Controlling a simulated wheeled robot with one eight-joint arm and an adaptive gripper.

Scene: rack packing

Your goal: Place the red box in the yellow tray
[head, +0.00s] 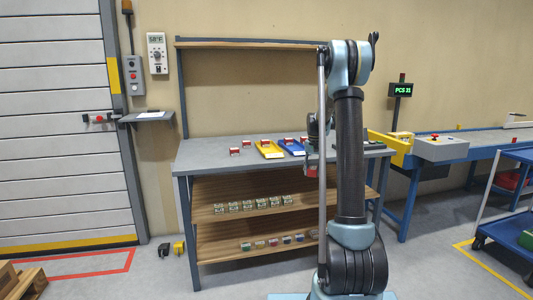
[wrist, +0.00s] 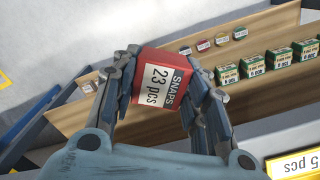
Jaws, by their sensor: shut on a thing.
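A red box (wrist: 160,82) with a white "SNAPS 23 pcs" label sits between the two fingers of my gripper (wrist: 160,88) in the wrist view. The fingers are shut on its sides. In the head view my gripper (head: 313,158) is partly hidden by my arm, in front of the workbench, with the red box (head: 312,170) low near the bench's front edge. The yellow tray (head: 272,155) lies on the bench top, left of my gripper and apart from it. A small red-and-white box is at its back end.
A blue tray (head: 296,152) lies right of the yellow one. A loose red-and-white box (head: 234,151) stands to the left on the bench (head: 205,155). The shelves below hold several green boxes (head: 248,206) and small round items. A conveyor (head: 470,142) stands right.

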